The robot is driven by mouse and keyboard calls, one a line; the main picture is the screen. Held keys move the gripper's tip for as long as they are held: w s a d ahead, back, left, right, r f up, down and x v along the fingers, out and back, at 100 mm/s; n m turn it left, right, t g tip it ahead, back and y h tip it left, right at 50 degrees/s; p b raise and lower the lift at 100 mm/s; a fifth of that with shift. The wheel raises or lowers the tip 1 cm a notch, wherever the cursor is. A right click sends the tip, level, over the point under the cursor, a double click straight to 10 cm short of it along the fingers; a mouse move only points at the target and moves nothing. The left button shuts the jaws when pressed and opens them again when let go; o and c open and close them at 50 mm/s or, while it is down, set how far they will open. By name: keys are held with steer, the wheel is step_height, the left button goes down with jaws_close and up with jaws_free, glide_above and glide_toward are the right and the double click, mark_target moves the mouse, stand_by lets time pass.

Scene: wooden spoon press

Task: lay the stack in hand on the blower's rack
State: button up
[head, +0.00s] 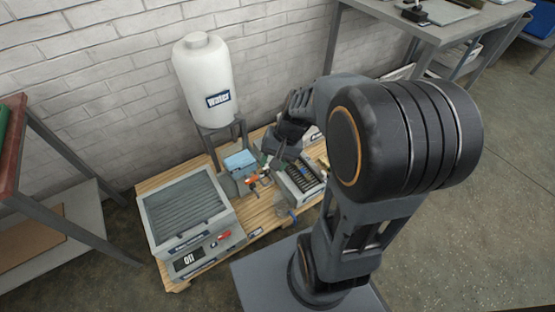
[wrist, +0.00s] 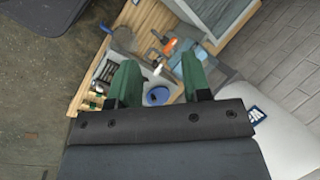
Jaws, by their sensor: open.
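My gripper (wrist: 160,80) is open, with its two green fingers apart and no stack visible between them. In the head view it is small and partly hidden by my arm, above the pallet's middle. A grey box with a slatted top (head: 187,208) and a lit display stands at the pallet's left. A smaller grey unit with a row of dark slots (head: 301,174) stands at the right. I cannot read which is the blower. Small pale and green pieces (wrist: 92,101) lie at the left in the wrist view; I cannot tell whether they are the stack.
The wooden pallet (head: 163,268) carries the machines. A white water tank (head: 205,75) stands behind, with a blue box (head: 239,160) below it. An orange-handled item (head: 252,181) is near the middle, and a blue disc (wrist: 158,95) shows below my fingers. Tables flank both sides.

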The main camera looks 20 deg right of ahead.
steer(key=s+r+n+t+h, duration=0.2)
steer(key=s+r+n+h, duration=0.2)
steer(key=r+n, duration=0.2)
steer(key=shift+s+a+t+h, duration=0.3)
steer(key=shift+a, duration=0.1)
steer(key=shift+r, duration=0.1)
